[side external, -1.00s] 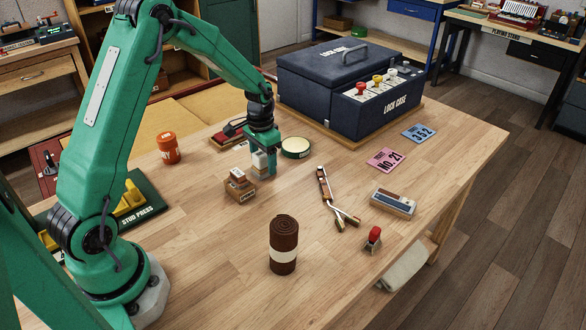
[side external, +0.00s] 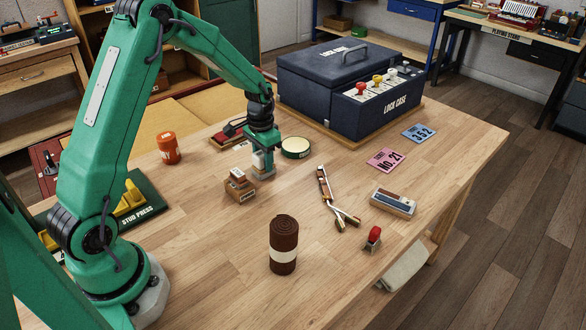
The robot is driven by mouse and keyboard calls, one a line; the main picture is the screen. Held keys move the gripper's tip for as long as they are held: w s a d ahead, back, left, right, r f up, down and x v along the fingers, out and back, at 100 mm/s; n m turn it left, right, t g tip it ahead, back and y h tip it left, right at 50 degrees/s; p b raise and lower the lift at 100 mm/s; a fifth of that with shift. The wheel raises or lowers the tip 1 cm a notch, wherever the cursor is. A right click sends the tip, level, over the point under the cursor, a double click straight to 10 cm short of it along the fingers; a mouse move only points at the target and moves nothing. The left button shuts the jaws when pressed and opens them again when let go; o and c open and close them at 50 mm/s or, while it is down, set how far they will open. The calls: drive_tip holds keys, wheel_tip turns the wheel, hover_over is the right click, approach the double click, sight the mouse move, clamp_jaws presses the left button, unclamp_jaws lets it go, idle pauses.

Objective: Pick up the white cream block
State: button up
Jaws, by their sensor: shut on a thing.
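The white cream block (side external: 258,160) is a small pale block near the middle of the table, partly hidden by the green fingers. My gripper (side external: 263,169) points down from the arm and is shut on the block. The block's lower part is hard to make out, and I cannot tell whether it touches the table.
A small brown wooden box (side external: 240,188) stands close in front, to the left. A round green tin (side external: 296,148) is close on the right. The dark lock case (side external: 350,90) stands behind.

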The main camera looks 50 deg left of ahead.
drive_tip(key=shift+r, duration=0.1)
drive_tip(key=shift+r, duration=0.55)
drive_tip(key=r, duration=0.3)
drive_tip(key=shift+d+r, duration=0.1)
drive_tip(key=shift+d, duration=0.2)
drive_tip(key=s+d+r, duration=0.3)
drive_tip(key=d+r, duration=0.3)
drive_tip(key=d, duration=0.4)
drive_tip(key=shift+d+r, duration=0.2)
drive_tip(key=shift+d, duration=0.15)
drive_tip(key=shift+s+a, duration=0.1)
drive_tip(key=shift+s, duration=0.05)
